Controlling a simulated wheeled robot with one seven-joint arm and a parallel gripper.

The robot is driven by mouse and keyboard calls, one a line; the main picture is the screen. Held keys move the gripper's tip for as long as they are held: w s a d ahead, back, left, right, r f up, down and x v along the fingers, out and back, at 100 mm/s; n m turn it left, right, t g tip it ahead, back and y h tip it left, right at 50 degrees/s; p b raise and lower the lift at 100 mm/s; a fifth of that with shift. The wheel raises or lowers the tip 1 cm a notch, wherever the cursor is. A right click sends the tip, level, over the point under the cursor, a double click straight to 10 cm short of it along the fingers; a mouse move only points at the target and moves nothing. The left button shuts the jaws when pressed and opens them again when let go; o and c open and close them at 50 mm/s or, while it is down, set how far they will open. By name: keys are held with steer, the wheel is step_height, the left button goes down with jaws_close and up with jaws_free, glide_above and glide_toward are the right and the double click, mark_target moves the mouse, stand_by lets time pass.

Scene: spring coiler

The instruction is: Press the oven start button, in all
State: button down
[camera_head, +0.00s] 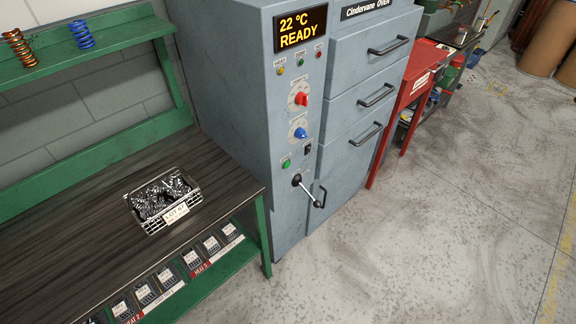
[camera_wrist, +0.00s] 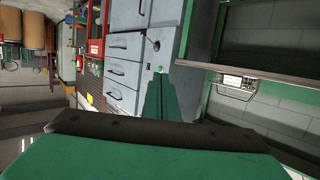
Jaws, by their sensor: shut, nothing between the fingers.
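The grey oven (camera_head: 235,95) has a display (camera_head: 300,28) reading "22 °C READY". Low on its control panel is a round green button (camera_head: 286,163), left of a black switch (camera_head: 307,148); its label is too small to read. My gripper (camera_wrist: 163,75) shows only in the wrist view, its green fingers shut and empty, pointing at the oven front. A small bright green spot just beyond the fingertips looks like the green button. I cannot tell whether the fingertips touch it.
A red knob (camera_head: 301,99) and blue knob (camera_head: 300,133) sit above the button. A lever (camera_head: 308,191) with a black ball sticks out below it. A green-framed bench with a wire basket (camera_head: 153,226) stands left. The floor (camera_head: 440,220) in front is clear.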

mark_target(287, 165)
steer(key=shift+w, duration=0.1)
stand_by(0.7)
steer(key=w+d+f+n+t, duration=0.1)
steer(key=w+d+f+n, duration=0.2)
steer(key=w, duration=0.8)
steer(key=w+d+f+n+t, duration=0.15)
steer(key=w+f, duration=0.25)
steer(key=w, duration=0.8)
steer(key=w+d+r+n, duration=0.1)
steer(key=w+r, duration=0.3)
steer(key=w, duration=0.8)
steer(key=w+d+r+n, duration=0.1)
steer(key=w+r+n, duration=0.3)
steer(key=w, duration=0.8)
steer(key=shift+w+d+r+t, duration=0.15)
steer(key=shift+w+r+t, duration=0.05)
steer(key=shift+r+t, duration=0.25)
steer(key=w+a, duration=0.6)
steer(key=shift+a, duration=0.15)
